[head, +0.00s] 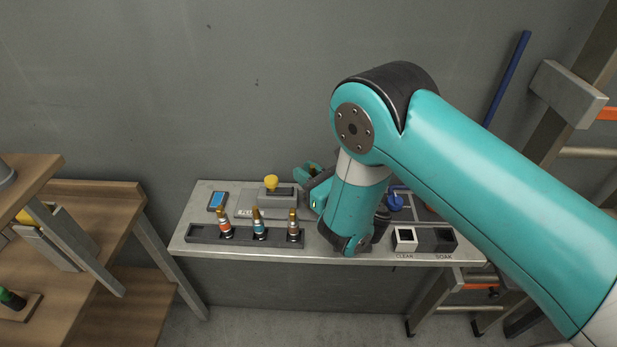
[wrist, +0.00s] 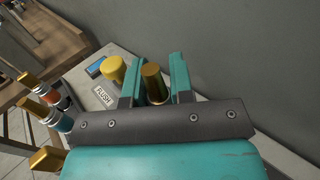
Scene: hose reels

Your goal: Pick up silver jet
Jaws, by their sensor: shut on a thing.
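In the wrist view, my gripper (wrist: 158,72) has its two teal fingers on either side of a gold-tipped jet (wrist: 154,84). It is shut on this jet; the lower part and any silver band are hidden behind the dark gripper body. In the head view, my gripper (head: 308,173) is mostly hidden behind my arm, over the back of the bench, right of the yellow knob. Three other gold-tipped jets stand in a dark rack: one with a red-orange band (head: 225,224), one teal (head: 258,226), and a rightmost one (head: 293,226) whose band is unclear.
The grey bench (head: 185,238) stands against the wall. A grey box with a yellow knob (head: 271,183) and a blue-screened device (head: 217,200) are at its back.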

